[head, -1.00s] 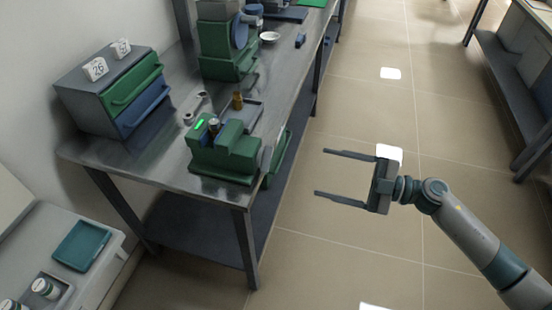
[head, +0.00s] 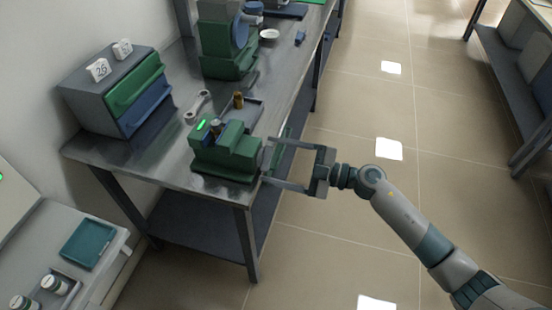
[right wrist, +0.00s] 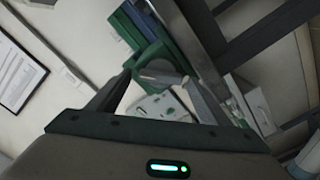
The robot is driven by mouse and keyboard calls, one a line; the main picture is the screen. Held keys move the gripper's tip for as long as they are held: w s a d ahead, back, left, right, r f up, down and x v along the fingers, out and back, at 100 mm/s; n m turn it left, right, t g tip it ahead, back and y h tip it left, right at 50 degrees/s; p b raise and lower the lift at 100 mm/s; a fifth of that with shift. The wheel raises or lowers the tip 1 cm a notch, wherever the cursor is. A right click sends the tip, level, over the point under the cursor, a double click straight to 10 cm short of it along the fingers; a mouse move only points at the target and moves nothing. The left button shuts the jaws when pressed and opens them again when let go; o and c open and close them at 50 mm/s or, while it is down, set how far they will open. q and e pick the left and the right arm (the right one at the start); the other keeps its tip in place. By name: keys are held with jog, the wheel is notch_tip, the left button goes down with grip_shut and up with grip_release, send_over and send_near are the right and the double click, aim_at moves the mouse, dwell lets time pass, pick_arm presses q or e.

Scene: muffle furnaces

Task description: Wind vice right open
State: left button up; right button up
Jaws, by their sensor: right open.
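The green vice (head: 228,152) sits at the near right corner of the metal bench, with a small lit green display on top. On its right side, in the head view, is its winding end, now largely hidden by my gripper. My right gripper (head: 268,162) is open, its two fingertips reaching the right side of the vice at the bench edge. In the right wrist view the open fingers (right wrist: 157,88) spread to either side of a grey rounded part (right wrist: 160,74) and green body (right wrist: 150,50). I cannot tell whether they touch it. My left gripper is out of view.
The metal bench (head: 160,163) also holds a green-and-blue drawer unit (head: 125,95), a wrench-like grey tool (head: 198,106) and a larger green machine (head: 225,45). A side table with a teal tray (head: 88,245) stands lower left. The floor right of the bench is clear.

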jog(key=c, duration=1)
jog(key=shift+c, duration=0.2)
jog(key=shift+n, duration=0.4)
jog(key=n+b, duration=0.1)
jog(key=n, duration=0.3)
jog(key=shift+f, duration=0.2)
pick_arm(q)
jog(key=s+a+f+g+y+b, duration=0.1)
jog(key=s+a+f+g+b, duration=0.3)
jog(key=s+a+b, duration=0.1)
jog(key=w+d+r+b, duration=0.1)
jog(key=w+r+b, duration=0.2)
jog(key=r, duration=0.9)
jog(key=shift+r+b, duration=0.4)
jog(key=shift+b, duration=0.2)
pick_arm(e)
jog(key=shift+f+n, duration=0.2)
jog(key=shift+n, duration=3.85)
jog(key=shift+f+n, duration=0.15)
jog(key=shift+n, duration=3.9)
